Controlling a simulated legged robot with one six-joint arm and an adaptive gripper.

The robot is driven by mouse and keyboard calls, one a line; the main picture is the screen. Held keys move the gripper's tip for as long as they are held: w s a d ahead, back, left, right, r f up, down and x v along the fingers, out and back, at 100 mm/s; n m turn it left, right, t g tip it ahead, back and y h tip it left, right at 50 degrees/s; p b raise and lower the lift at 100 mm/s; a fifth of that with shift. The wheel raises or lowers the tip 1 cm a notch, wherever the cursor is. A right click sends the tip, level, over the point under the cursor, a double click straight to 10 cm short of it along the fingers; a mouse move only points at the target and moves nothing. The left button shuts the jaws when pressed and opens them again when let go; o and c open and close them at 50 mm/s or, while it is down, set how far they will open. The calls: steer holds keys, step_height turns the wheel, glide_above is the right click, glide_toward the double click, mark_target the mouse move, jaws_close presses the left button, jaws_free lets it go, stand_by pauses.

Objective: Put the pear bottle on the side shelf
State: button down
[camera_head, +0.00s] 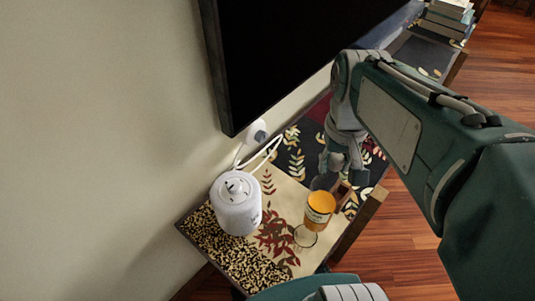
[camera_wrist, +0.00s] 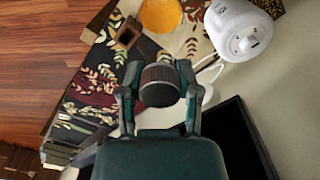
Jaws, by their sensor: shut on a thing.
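My gripper (camera_head: 342,165) is above the patterned low shelf top (camera_head: 288,200), below the dark screen. In the wrist view its two fingers (camera_wrist: 160,80) are shut on a dark brown, round-ended thing (camera_wrist: 159,90), seen end-on. I take it for the pear bottle, but no label shows; its body is hidden behind its end. In the head view the gripper mostly hides it. A stemmed glass with orange contents (camera_head: 318,212) stands on the shelf top, below the gripper in the picture. I cannot tell whether this is the side shelf.
A white lidded pot-like appliance (camera_head: 237,203) stands left of the glass, with a white cord to a wall plug (camera_head: 258,132). A small brown open box (camera_wrist: 127,34) is near the edge. Stacked books (camera_head: 449,18) lie at the far end. A black screen (camera_head: 290,50) overhangs the wall side.

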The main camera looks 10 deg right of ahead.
steer(key=w+a+f, duration=0.4)
steer(key=w+f, duration=0.9)
steer(key=shift+w+a, duration=0.1)
steer(key=shift+c, duration=1.5)
jaws_free()
steer(key=shift+f, duration=0.1)
